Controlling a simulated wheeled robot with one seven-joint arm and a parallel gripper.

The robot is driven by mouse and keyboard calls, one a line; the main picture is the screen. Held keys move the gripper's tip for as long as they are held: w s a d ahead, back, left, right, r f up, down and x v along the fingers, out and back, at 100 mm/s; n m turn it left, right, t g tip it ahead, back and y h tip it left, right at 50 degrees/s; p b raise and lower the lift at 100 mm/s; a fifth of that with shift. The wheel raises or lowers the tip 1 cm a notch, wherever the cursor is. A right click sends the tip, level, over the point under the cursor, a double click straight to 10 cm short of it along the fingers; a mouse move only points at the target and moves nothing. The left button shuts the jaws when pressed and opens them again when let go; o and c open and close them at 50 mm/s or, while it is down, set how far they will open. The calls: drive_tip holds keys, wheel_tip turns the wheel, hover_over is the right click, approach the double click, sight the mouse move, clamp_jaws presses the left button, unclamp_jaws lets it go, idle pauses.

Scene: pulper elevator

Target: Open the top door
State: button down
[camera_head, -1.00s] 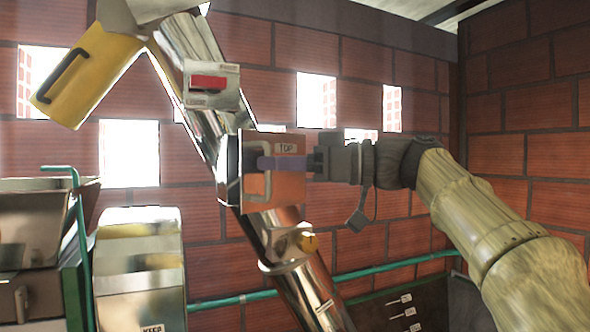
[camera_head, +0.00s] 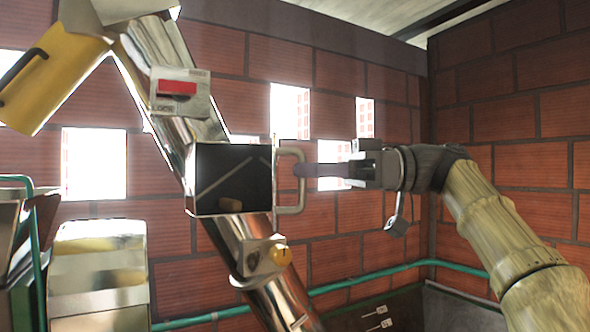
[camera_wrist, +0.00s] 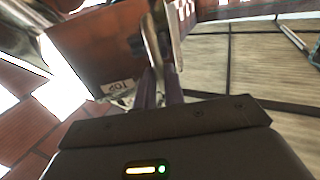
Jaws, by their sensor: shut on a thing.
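The top door stands swung open on the metal elevator tube (camera_head: 240,240). In the head view I see the door (camera_head: 275,178) nearly edge-on at the right side of a dark square opening (camera_head: 225,165). Its grey loop handle (camera_head: 291,210) sticks out to the right. My gripper (camera_head: 304,171) reaches in from the right and is shut on the handle's upright bar. In the wrist view the door's reddish, shiny face (camera_wrist: 95,45) with its "TOP" label is at the upper left. My gripper's fingers (camera_wrist: 161,82) are at the handle (camera_wrist: 160,40).
A red-handled "LOCK" box (camera_head: 178,90) sits higher on the tube. A green pipe (camera_head: 400,271) runs along the brick wall.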

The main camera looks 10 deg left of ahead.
drive_tip(key=w+d+g+p, duration=0.1)
drive_tip(key=d+p, duration=0.1)
drive_tip(key=w+d+n+g+p, duration=0.1)
drive_tip(key=w, duration=0.1)
drive_tip(key=shift+w+d+r+p, duration=0.2)
drive_tip(key=shift+w+d+p, duration=0.1)
drive_tip(key=shift+d+p, duration=0.1)
drive_tip(key=shift+a, duration=0.15)
drive_tip(key=shift+f+h, duration=0.1)
drive_tip(key=shift+h, duration=0.2)
